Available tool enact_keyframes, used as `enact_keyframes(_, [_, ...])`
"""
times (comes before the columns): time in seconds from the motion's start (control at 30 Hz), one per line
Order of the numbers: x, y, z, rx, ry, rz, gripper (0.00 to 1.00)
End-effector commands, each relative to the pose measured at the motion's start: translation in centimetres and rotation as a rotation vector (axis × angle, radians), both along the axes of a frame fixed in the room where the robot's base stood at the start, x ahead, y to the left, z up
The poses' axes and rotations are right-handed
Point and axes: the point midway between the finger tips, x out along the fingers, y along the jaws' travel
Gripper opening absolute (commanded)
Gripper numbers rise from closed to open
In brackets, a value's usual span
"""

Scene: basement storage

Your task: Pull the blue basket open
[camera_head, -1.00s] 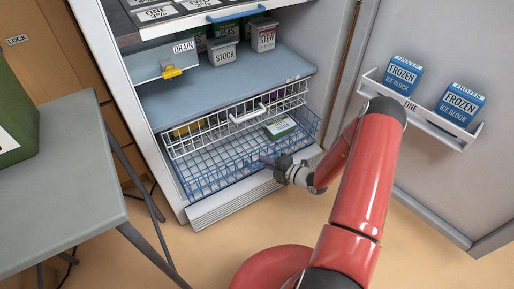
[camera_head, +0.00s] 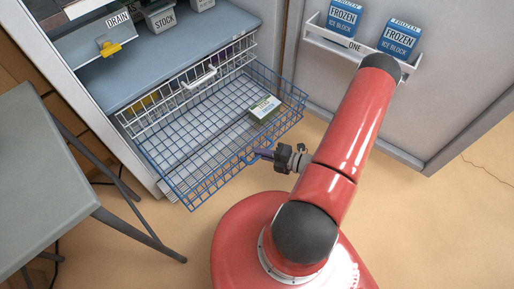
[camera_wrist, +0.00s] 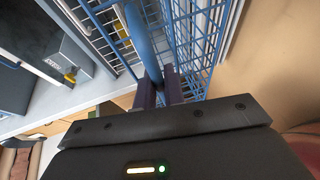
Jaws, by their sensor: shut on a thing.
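The blue wire basket (camera_head: 190,180) is slid well out of the bottom of the open freezer cabinet, under the white wire basket. A green and white box (camera_head: 264,109) lies inside it towards the right. My gripper (camera_head: 253,155) is at the middle of the basket's front, shut on its blue handle. In the wrist view the two dark fingers of my gripper (camera_wrist: 157,92) close around the blue handle bar (camera_wrist: 143,45), with the basket's wire mesh (camera_wrist: 185,40) behind. The handle's grip point is partly hidden by the fingers.
The white wire basket (camera_head: 160,105) sits above, inside the cabinet. The open door at right carries a rack (camera_head: 318,40) with frozen ice block boxes (camera_head: 399,38). A grey table (camera_head: 40,180) stands at left. Floor in front of the basket is clear.

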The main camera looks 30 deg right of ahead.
Motion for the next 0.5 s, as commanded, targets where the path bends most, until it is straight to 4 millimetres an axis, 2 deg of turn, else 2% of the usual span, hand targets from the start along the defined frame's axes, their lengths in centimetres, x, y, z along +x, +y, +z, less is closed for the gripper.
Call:
enact_keyframes(0.37, [-0.16, -0.07, -0.02, 0.000, 0.000, 0.001, 0.00])
enact_keyframes(0.4, [-0.15, -0.07, -0.02, 0.000, 0.000, 0.000, 0.14])
enact_keyframes(0.5, [-0.14, -0.06, -0.02, 0.000, 0.000, 0.000, 0.28])
